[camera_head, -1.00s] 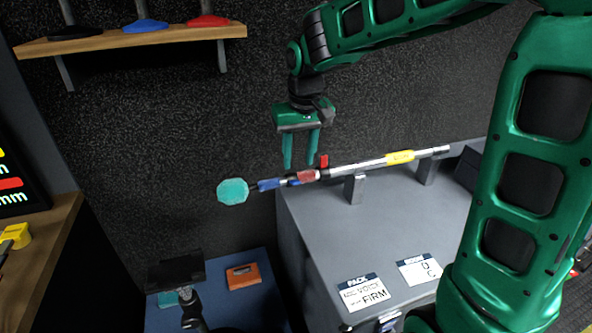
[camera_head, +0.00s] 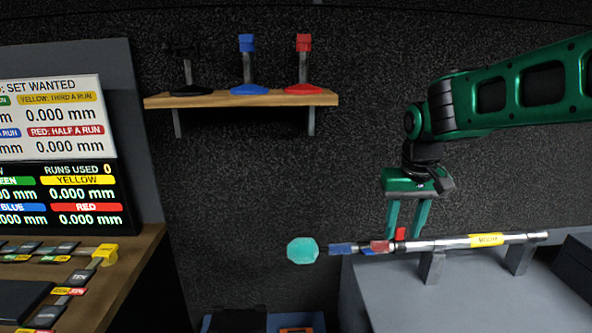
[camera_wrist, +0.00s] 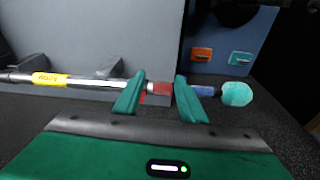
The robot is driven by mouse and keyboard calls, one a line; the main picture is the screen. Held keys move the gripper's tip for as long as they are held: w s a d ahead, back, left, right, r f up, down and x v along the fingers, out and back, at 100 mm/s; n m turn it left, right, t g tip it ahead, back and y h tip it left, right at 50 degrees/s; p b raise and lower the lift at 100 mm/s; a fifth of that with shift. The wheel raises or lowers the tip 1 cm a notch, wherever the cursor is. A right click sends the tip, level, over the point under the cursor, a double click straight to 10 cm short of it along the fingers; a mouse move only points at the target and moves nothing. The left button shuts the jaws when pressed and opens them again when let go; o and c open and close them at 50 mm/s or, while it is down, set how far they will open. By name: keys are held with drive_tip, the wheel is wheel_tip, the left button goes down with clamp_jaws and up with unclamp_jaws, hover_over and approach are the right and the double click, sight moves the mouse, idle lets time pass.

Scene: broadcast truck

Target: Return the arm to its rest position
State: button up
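My gripper (camera_head: 408,228) hangs from my green arm with its two fingers pointing down, spread apart with a gap between them. It is just above or in front of the red and blue end of a silver rod (camera_head: 457,242). In the wrist view, the fingers (camera_wrist: 155,97) overlap the red and blue collars of the rod (camera_wrist: 93,81), with nothing visibly clamped between them. The rod has a yellow label and a teal round tip (camera_head: 303,251), and rests on grey supports (camera_head: 432,267). Whether the fingers touch the rod cannot be told.
A grey case top (camera_head: 480,300) carries the supports. A wooden shelf (camera_head: 240,99) on the dark wall holds black, blue and red stands. A display panel (camera_head: 60,160) and a wooden bench (camera_head: 130,250) are at left. An orange item (camera_wrist: 202,54) lies on a blue surface.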

drive_tip(key=s+d+f+m, duration=0.1)
drive_tip(key=s+d, duration=0.3)
drive_tip(key=s, duration=0.5)
drive_tip(key=s+d+f+m+g, duration=0.1)
drive_tip(key=s+d+f+m, duration=0.1)
drive_tip(key=s+d, duration=0.3)
drive_tip(key=s+d+f+m+g, duration=0.1)
drive_tip(key=s+d+f+m, duration=0.1)
drive_tip(key=s, duration=1.1)
drive_tip(key=shift+d+f+y, duration=0.4)
drive_tip(key=shift+d+f, duration=0.25)
drive_tip(key=shift+d, duration=0.6)
drive_tip(key=shift+s, duration=0.1)
drive_tip(key=shift+w+f, duration=0.25)
drive_tip(key=shift+w, duration=0.4)
